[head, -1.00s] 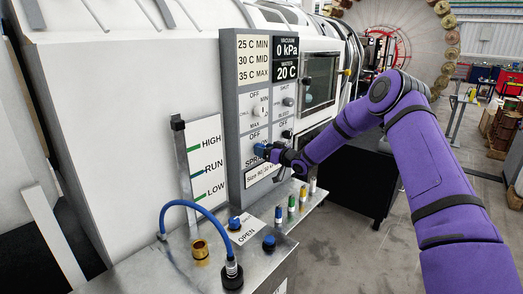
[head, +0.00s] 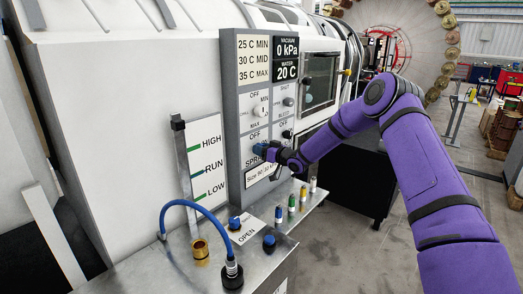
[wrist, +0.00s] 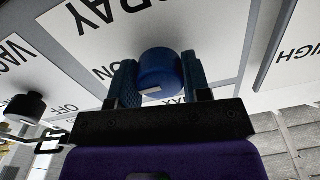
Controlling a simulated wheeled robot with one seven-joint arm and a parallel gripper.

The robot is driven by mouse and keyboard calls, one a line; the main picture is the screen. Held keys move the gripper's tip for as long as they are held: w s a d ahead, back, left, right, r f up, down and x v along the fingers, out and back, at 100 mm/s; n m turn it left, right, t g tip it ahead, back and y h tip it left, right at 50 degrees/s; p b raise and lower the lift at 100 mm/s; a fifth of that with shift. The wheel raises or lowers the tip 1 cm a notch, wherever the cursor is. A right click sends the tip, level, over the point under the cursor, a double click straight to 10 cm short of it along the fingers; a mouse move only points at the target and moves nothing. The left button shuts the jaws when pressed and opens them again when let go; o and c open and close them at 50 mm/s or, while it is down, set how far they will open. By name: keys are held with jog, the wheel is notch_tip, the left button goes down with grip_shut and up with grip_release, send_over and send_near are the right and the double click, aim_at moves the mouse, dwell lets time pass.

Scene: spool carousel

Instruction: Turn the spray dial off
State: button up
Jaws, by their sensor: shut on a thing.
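The spray dial (wrist: 160,74) is a round blue knob with a pale pointer mark, on a white plate lettered SPRAY, seen upside down in the wrist view. In the head view the dial (head: 259,149) is a small blue spot on the grey control panel, partly hidden by my gripper. My gripper (wrist: 158,80) has its two blue fingers on either side of the dial and is shut on it. In the head view my gripper (head: 270,152) reaches the panel from the right. The lettering around the dial is partly covered, so its setting is hard to tell.
Other dials (head: 260,111) sit above on the panel. A black knob (wrist: 24,107) is beside my gripper in the wrist view. Below is a metal shelf with a blue hose (head: 180,203), a brass fitting (head: 200,249) and several coloured valves.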

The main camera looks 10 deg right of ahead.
jog(key=n, duration=0.4)
jog(key=shift+n, duration=0.3)
jog(key=n, duration=0.4)
jog(key=shift+n, duration=0.3)
jog(key=n, duration=0.4)
jog(key=shift+s+f+n+h, duration=0.1)
jog(key=shift+n+h, duration=0.2)
jog(key=shift+n, duration=1.7)
jog(key=o, duration=0.9)
jog(key=shift+o, duration=0.2)
